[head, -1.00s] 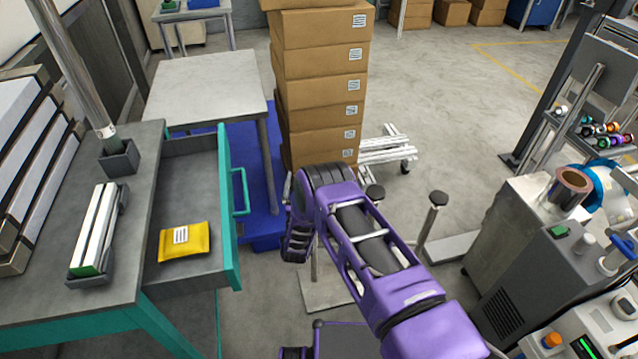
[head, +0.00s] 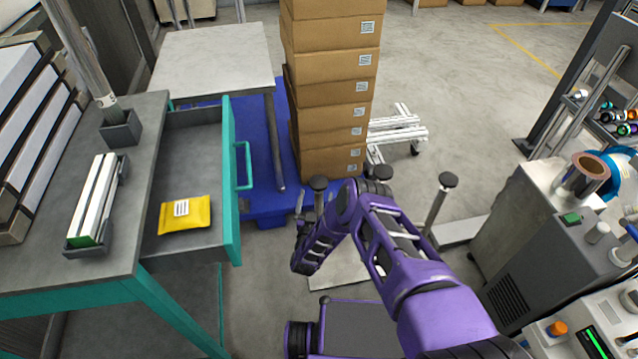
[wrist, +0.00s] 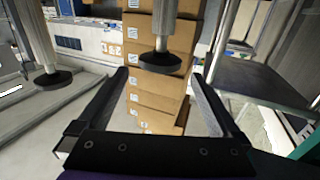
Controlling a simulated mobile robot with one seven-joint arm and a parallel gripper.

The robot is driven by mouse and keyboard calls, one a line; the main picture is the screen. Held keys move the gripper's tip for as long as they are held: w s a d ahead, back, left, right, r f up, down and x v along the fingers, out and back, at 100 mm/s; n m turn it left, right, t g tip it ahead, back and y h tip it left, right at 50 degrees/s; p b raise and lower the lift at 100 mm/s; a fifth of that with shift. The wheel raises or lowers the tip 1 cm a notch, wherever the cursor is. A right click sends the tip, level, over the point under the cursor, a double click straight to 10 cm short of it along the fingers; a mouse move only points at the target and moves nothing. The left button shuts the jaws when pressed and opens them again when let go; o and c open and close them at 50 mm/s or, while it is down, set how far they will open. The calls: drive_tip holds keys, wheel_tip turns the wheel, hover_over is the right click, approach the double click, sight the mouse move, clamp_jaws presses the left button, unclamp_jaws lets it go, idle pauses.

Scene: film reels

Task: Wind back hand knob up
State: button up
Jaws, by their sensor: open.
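Several posts with black disc caps stand on the floor in the head view. One cap (head: 318,183) shows left of my bent purple arm, one (head: 378,172) just behind it, and one (head: 448,180) to its right. I cannot tell which part is the hand knob. In the wrist view, which looks upside down, a black cap (wrist: 160,63) on a pale post lies beyond my gripper (wrist: 160,77), in line with the gap between its fingers. The fingers are spread and empty. A second cap (wrist: 50,78) is at the left. Contact is not visible.
A tall carton stack (head: 330,90) stands on a blue pallet (head: 270,205) behind my arm. An open teal-fronted drawer (head: 229,170) juts out on the left, holding a yellow packet (head: 185,214). A grey machine (head: 515,230) stands on the right. Floor between is partly clear.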

sight(318, 181)
drive_tip(key=w, duration=0.2)
drive_tip(key=w+b, duration=0.1)
drive_tip(key=w, duration=0.4)
drive_tip(key=shift+w+d, duration=0.25)
drive_tip(key=c, duration=1.2)
drive_tip(key=shift+n+y, duration=0.4)
drive_tip(key=shift+y, duration=0.2)
drive_tip(key=n+y, duration=0.2)
drive_tip(key=y, duration=0.1)
drive_tip(key=n+g+y, duration=0.1)
drive_tip(key=n+y, duration=0.1)
drive_tip(key=y, duration=0.2)
drive_tip(key=shift+n+g, duration=0.3)
drive_tip(key=shift+n, duration=0.1)
drive_tip(key=n+g+y, duration=0.2)
drive_tip(key=y, duration=0.1)
drive_tip(key=n+g+y, duration=0.2)
drive_tip(key=n+y, duration=0.1)
drive_tip(key=shift+s+a+f+g+y, duration=0.15)
drive_tip(key=shift+s+g+y, duration=0.05)
drive_tip(key=shift+g+y, duration=0.1)
drive_tip(key=shift+f+g, duration=0.1)
drive_tip(key=shift+g, duration=0.2)
